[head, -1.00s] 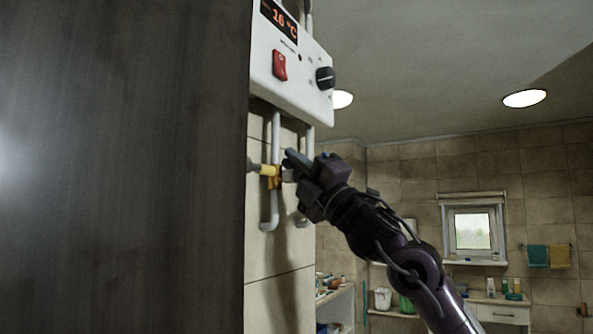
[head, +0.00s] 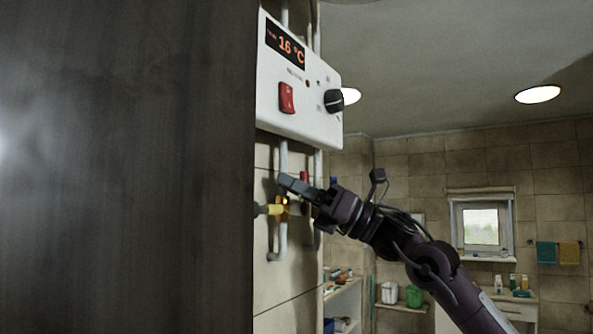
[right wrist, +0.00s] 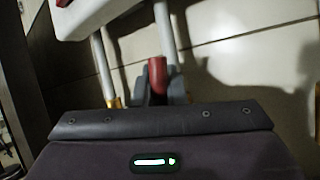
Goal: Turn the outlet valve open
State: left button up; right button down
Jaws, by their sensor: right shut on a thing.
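A red valve handle (right wrist: 157,75) stands between the grey fingers of my right gripper (right wrist: 157,88) in the right wrist view, and the gripper is shut on it. In the head view my right gripper (head: 300,188) reaches in from the right, under the heater box. The red handle (head: 304,177) shows just above its fingers, mostly hidden by them. A yellow valve handle (head: 270,209) with brass fittings sits on the left pipe, just left of and below the fingers. I cannot tell the valve's exact angle. My left gripper is out of view.
The white heater box (head: 300,122) hangs right above the gripper, with a 16 °C display, a red switch (head: 287,97) and a black knob (head: 334,100). White pipes (head: 283,155) run down below it. A dark panel (head: 130,170) fills the left side. Open room lies to the right.

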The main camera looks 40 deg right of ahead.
jog(key=shift+a+f+n+g+p, duration=0.1)
jog(key=shift+a+n+g+p, duration=0.1)
jog(key=shift+n+g+p, duration=0.35)
jog(key=shift+a+f+n+g+p, duration=0.15)
jog(key=shift+n+g+p, duration=0.2)
jog(key=shift+n, duration=0.3)
jog(key=c, duration=1.5)
grip_release()
jog(key=shift+r, duration=0.1)
jog(key=b+v, duration=0.6)
jog(key=v, duration=0.2)
jog(key=shift+w, duration=0.1)
